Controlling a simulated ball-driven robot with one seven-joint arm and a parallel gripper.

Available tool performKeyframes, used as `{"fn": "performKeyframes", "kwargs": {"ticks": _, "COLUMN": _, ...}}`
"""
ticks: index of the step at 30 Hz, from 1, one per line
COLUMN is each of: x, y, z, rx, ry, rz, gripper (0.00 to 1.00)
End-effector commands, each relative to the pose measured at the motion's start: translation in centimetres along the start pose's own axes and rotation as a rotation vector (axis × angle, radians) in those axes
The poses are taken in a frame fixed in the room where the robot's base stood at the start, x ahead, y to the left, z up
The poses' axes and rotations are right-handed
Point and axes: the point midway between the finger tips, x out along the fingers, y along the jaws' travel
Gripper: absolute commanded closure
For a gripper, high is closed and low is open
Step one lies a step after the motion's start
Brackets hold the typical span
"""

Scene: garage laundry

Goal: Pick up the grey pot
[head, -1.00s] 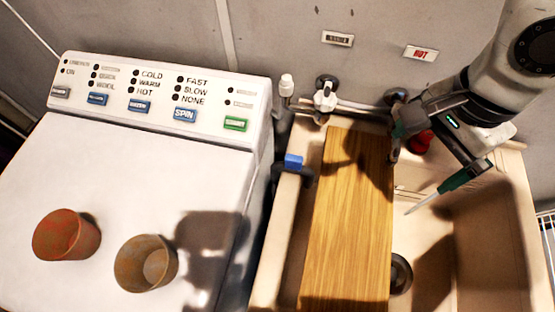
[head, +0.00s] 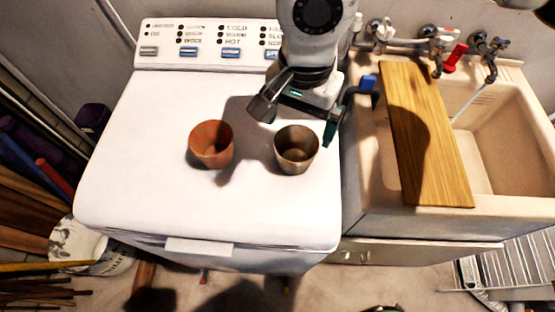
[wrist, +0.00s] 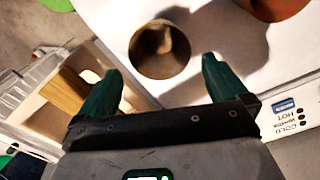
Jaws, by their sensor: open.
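The grey pot (head: 297,152), brownish-grey and round with an open top, stands upright on the right part of the white washing machine top (head: 130,170). It also shows in the wrist view (wrist: 135,52), beyond the fingertips and roughly centred between them. My gripper (head: 298,118) is open and empty, with its green-tipped fingers spread wide. In the head view it hangs just behind and above the pot. I see no contact, but the exact height gap is hard to judge. An orange-brown pot (head: 211,146) stands to the left of the grey one.
A wooden board (head: 425,140) lies across the pale sink (head: 500,140) right of the washer. Red and blue taps sit behind it. The washer's control panel (head: 205,45) rises at the back. A white bucket (head: 80,245) stands on the floor at left. The washer's front top is clear.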

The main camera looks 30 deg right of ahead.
Motion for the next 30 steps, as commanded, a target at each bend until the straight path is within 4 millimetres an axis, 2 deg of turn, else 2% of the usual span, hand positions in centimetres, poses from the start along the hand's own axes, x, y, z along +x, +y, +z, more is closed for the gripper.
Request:
{"fn": "performKeyframes", "kwargs": {"ticks": 6, "x": 2.9, "y": 0.0, "z": 0.1, "rx": 0.0, "ry": -0.004, "rz": 0.0, "gripper": 0.0}}
{"fn": "performKeyframes", "kwargs": {"ticks": 13, "x": 4.3, "y": 0.0, "z": 0.2, "rx": 0.0, "ry": -0.003, "rz": 0.001, "gripper": 0.0}}
{"fn": "performKeyframes", "kwargs": {"ticks": 21, "x": 7.8, "y": 0.0, "z": 0.4, "rx": 0.001, "ry": -0.004, "rz": 0.0, "gripper": 0.0}}
{"fn": "performKeyframes", "kwargs": {"ticks": 24, "x": 8.6, "y": 0.0, "z": 0.3, "rx": 0.0, "ry": -0.001, "rz": -0.001, "gripper": 0.0}}
{"fn": "performKeyframes", "kwargs": {"ticks": 30, "x": 8.8, "y": 0.0, "z": 0.3, "rx": -0.001, "ry": 0.001, "rz": -0.001, "gripper": 0.0}}
